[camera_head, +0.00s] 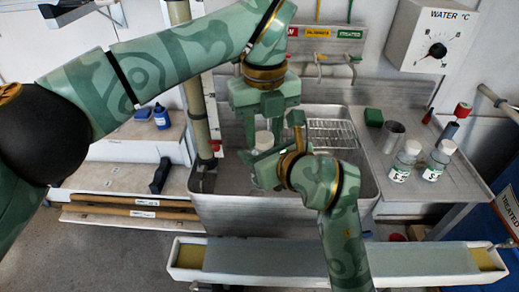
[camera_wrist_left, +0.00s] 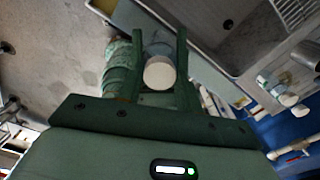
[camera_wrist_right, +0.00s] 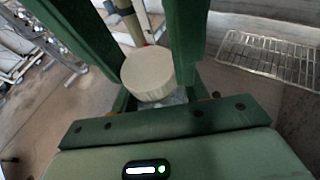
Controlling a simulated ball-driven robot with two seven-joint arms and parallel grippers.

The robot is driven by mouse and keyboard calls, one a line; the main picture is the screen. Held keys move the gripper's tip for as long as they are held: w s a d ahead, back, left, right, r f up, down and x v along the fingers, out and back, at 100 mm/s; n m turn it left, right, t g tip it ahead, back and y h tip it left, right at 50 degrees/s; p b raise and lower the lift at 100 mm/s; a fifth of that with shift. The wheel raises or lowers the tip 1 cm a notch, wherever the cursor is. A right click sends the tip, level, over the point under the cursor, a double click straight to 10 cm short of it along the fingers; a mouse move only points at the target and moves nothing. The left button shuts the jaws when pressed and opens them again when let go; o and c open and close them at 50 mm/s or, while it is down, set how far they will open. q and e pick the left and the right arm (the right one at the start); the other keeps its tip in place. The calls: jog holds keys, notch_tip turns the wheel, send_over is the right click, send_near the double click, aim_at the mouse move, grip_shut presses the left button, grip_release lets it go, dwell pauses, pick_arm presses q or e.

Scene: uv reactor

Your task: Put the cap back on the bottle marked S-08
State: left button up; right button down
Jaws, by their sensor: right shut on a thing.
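My right gripper (camera_head: 262,165) is shut on a clear bottle over the sink. The bottle's glass shows a little in the right wrist view (camera_wrist_right: 175,97); its label is hidden. A round white cap (camera_head: 264,138) sits at the bottle's top, apparently upright; I cannot tell if it is screwed down. The cap also shows in the right wrist view (camera_wrist_right: 148,73) and between my left fingers in the left wrist view (camera_wrist_left: 159,73). My left gripper (camera_head: 264,128) points down from above, open, with a finger either side of the cap.
Two white-capped, labelled bottles (camera_head: 405,160) (camera_head: 437,160) stand on the steel side shelf beside a metal beaker (camera_head: 393,136) and a green box (camera_head: 374,117). The steel sink (camera_head: 340,185) lies below my grippers, with a wire rack (camera_head: 333,132). A long trough (camera_head: 330,258) runs in front.

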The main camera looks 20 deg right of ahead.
pick_arm(q)
jog(key=shift+m, duration=0.8)
jog(key=o, duration=1.1)
jog(key=shift+o, duration=0.2)
notch_tip(320, 180, up, 12)
